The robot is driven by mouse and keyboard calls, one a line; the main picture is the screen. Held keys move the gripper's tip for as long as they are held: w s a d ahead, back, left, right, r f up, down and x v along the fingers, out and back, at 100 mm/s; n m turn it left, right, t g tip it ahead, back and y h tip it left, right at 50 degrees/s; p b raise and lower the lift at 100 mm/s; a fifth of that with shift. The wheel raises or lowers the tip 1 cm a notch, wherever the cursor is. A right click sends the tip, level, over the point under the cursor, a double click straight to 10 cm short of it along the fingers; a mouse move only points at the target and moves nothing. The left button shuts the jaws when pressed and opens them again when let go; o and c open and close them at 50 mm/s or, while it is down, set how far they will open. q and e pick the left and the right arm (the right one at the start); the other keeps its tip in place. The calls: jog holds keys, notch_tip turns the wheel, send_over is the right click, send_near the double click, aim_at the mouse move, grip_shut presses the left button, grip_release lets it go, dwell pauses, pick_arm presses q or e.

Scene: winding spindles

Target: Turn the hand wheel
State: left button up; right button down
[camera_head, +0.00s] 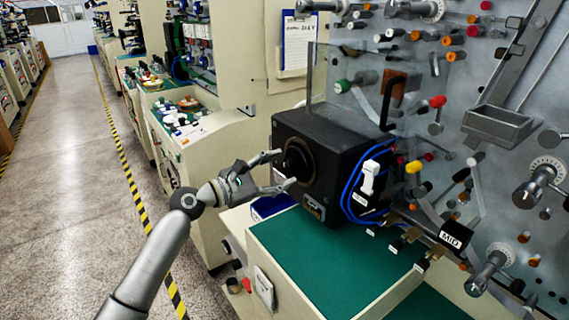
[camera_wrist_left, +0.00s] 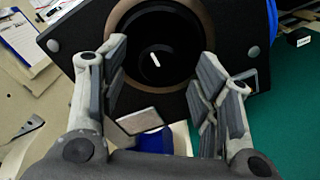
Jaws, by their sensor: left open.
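The hand wheel (camera_head: 297,162) is a round black part on the left face of a black box (camera_head: 345,150). A brown ring surrounds it. In the left wrist view the wheel (camera_wrist_left: 155,45) sits ahead, with a short white mark near its middle. My left gripper (camera_head: 281,170) is open in front of the wheel. Its fingers (camera_wrist_left: 165,72) stand apart, to either side of the wheel's lower part in the wrist view. I cannot tell whether they touch it. My right gripper is not in view.
The box stands on a green-topped bench (camera_head: 310,262), with blue cables (camera_head: 352,188) on its right side. A panel with many coloured knobs (camera_head: 437,101) rises at the right. A clipboard (camera_head: 298,42) hangs behind. The aisle floor (camera_head: 75,180) at left is clear.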

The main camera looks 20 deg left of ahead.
pick_arm(q)
jog(key=shift+x, duration=1.05)
jog(key=c, duration=1)
jog(key=shift+c, duration=0.2)
jog(key=shift+f, duration=0.1)
jog(key=m+b, duration=0.3)
jog(key=m, duration=0.1)
jog(key=shift+f+m, duration=0.15)
jog(key=shift+m, duration=0.15)
jog(key=m+b, duration=0.5)
jog(key=m, duration=0.1)
jog(key=m+b, duration=0.4)
jog(key=m, duration=0.1)
jog(key=shift+m, duration=0.4)
jog(key=shift+r+m+b, duration=0.2)
jog(key=shift+m+b, duration=1.1)
jog(key=shift+m, duration=0.8)
